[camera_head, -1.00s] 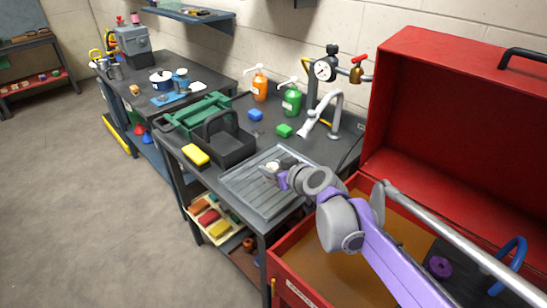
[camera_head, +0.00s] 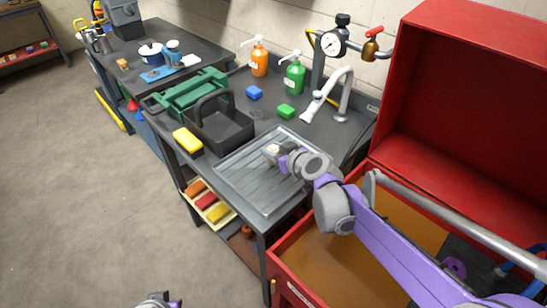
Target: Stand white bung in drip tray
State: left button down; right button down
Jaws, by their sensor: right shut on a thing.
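The drip tray (camera_head: 240,187) is a grey, ribbed, shallow rectangle on the front of the dark workbench. My right gripper (camera_head: 272,151) reaches in from the right over the far part of the tray. It is shut on the small white bung (camera_head: 270,149), of which only a pale part shows at the fingertips. I cannot tell whether the bung touches the tray floor. A grey and purple part of my left arm (camera_head: 158,301) shows at the bottom edge; its jaws cannot be made out.
A black caddy (camera_head: 222,132), a yellow sponge (camera_head: 187,141) and a green crate (camera_head: 190,95) stand left of the tray. An open red toolbox (camera_head: 440,90) stands right.

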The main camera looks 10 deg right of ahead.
jog(key=shift+f, duration=1.5)
jog(key=shift+c, duration=2.1)
grip_release()
jog(key=shift+f, duration=0.1)
jog(key=shift+r, duration=0.2)
jog(key=p+v, duration=0.1)
jog(key=v, duration=1.1)
